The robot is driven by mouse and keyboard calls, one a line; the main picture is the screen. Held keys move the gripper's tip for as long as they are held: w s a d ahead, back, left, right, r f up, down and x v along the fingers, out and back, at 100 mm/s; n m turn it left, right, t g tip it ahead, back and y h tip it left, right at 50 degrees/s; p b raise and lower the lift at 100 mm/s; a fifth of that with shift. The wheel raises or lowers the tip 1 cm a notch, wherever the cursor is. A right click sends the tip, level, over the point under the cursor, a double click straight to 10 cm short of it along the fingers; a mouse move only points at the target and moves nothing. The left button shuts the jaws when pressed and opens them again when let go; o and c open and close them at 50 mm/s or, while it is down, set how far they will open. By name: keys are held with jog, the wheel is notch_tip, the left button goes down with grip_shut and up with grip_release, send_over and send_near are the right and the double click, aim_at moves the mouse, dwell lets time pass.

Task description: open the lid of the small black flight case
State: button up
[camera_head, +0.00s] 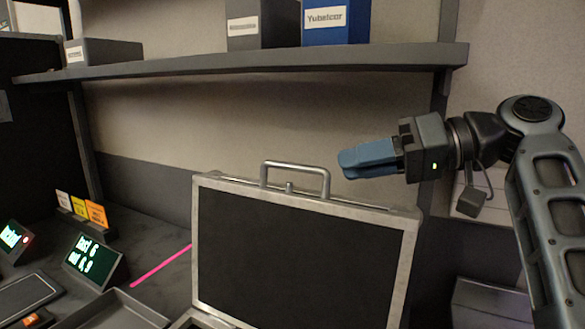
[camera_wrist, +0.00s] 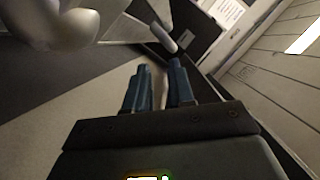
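The small black flight case has its lid (camera_head: 300,255) standing up, near upright, with a black panel and a silver frame facing the head camera. A metal handle (camera_head: 296,172) is on the lid's top edge. Only a bit of the case's lower part (camera_head: 195,320) shows at the bottom of the head view; the rest is cut off. My gripper (camera_head: 342,166) is just right of the handle and above the lid's top edge, apart from the handle in the picture. Its blue fingers also show in the wrist view (camera_wrist: 160,75), with an empty gap between them.
A shelf (camera_head: 250,65) with a grey box (camera_head: 258,28) and a blue box (camera_head: 336,24) runs above the lid. Left are small lit displays (camera_head: 92,262), coloured cards (camera_head: 82,208), a pink strip (camera_head: 160,266) and a tray (camera_head: 112,310).

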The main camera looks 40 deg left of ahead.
aim_at(294, 168)
jog(key=shift+s+a+r+n+g+h, duration=0.15)
jog(key=shift+s+a+r+n+g, duration=0.1)
jog(key=shift+s+a, duration=0.2)
jog(key=shift+s+a+r+n+g+h, duration=0.15)
jog(key=shift+s+a+r+g, duration=0.1)
jog(key=shift+s+a, duration=0.2)
jog(key=p+x, duration=0.1)
jog(key=x, duration=0.5)
jog(key=shift+s+a+f+p, duration=0.2)
jog(key=shift+s+a+p, duration=0.1)
jog(key=shift+a, duration=0.2)
jog(key=shift+c, duration=0.5)
grip_shut()
